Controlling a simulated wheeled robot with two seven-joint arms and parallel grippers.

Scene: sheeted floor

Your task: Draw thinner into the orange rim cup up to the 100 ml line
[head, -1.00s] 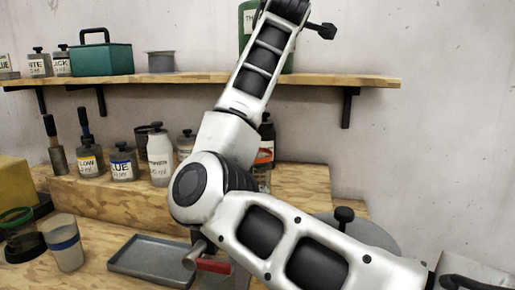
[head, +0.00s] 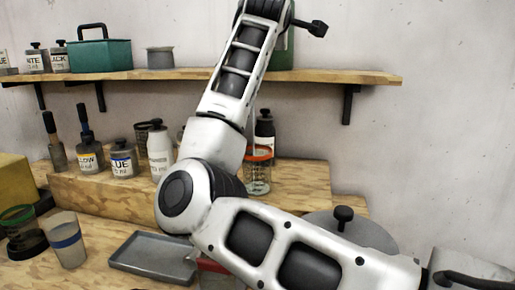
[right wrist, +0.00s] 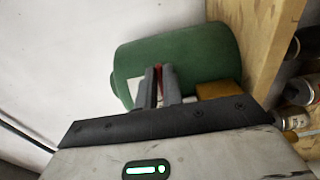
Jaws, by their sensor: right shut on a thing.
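The orange rim cup (head: 257,174), a clear glass with marks on its side, stands on the raised wooden step below the wall shelf. My arm partly covers its left side, and its liquid level is too small to read. The green thinner container (head: 283,50) stands on the shelf, mostly behind my right arm. In the right wrist view the green container (right wrist: 190,55) lies just ahead of my right gripper (right wrist: 162,82). The fingers are closed on a small red part (right wrist: 158,73) at the container's front, mostly hidden between them. My left gripper is in neither view.
A grey tray (head: 150,257), a blue-banded cup (head: 66,242) and a green-rimmed cup (head: 20,228) are on the bench.

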